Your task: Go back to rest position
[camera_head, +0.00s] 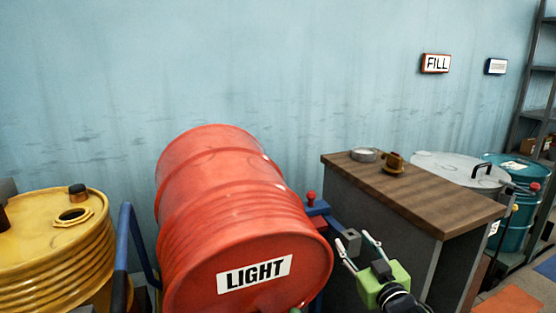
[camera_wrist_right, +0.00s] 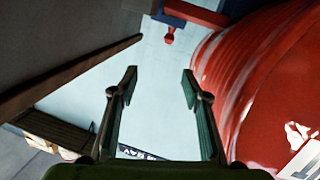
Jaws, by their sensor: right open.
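My right gripper (camera_head: 357,243) is in the head view at the lower right, in front of the gap between the red drum and the wooden-topped cabinet. Its two fingers are spread and nothing is between them. It also shows in the right wrist view (camera_wrist_right: 158,86), open and empty. The red drum (camera_head: 225,225), labelled LIGHT, lies tilted on its side on a blue frame (camera_head: 325,212). In the wrist view the drum (camera_wrist_right: 235,85) is to the right of the fingers, apart from them. My left gripper is in neither view.
The cabinet (camera_head: 430,205) carries a small metal dish (camera_head: 364,154) and a brown cup (camera_head: 394,164). A yellow drum (camera_head: 60,245) stands at left. A grey lidded vessel (camera_head: 450,168) and a teal drum (camera_head: 522,175) stand at right. A FILL sign (camera_head: 436,64) hangs on the wall.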

